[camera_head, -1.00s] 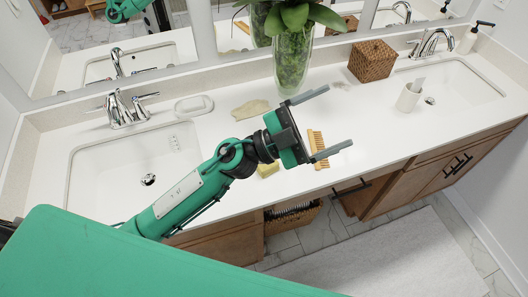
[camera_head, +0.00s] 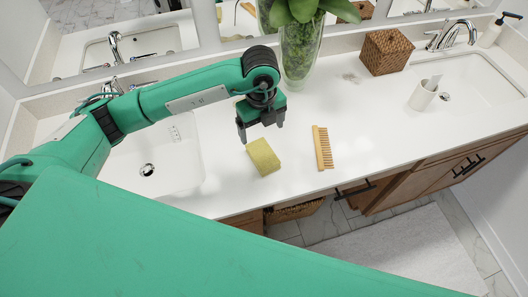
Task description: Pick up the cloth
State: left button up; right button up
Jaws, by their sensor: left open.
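My left gripper (camera_head: 260,129) points down over the counter, just behind a yellow sponge (camera_head: 263,157). Its two fingers are apart and nothing shows between them. The cloth does not show now. The beige, flat piece that lay on the counter behind the sponge a second ago is covered by my left arm and gripper. My right gripper is not in view.
A wooden brush (camera_head: 322,148) lies right of the sponge on the white counter (camera_head: 360,120). A glass vase with a plant (camera_head: 301,55) stands behind. A wicker box (camera_head: 385,52) and a white cup (camera_head: 423,95) are to the right. A sink (camera_head: 150,160) lies left.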

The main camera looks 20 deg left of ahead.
pick_arm(q)
jog(key=p, duration=0.2)
send_over(263, 154)
jog(key=f, duration=0.8)
jog(key=shift+s+a, duration=0.15)
jog(key=shift+s, duration=0.1)
jog(key=f+p, duration=0.2)
jog(key=f, duration=0.1)
jog(key=f+p, duration=0.1)
jog(key=shift+w+f, duration=0.25)
jog(key=shift+f, duration=0.5)
jog(key=shift+c, duration=0.5)
jog(key=c, duration=1)
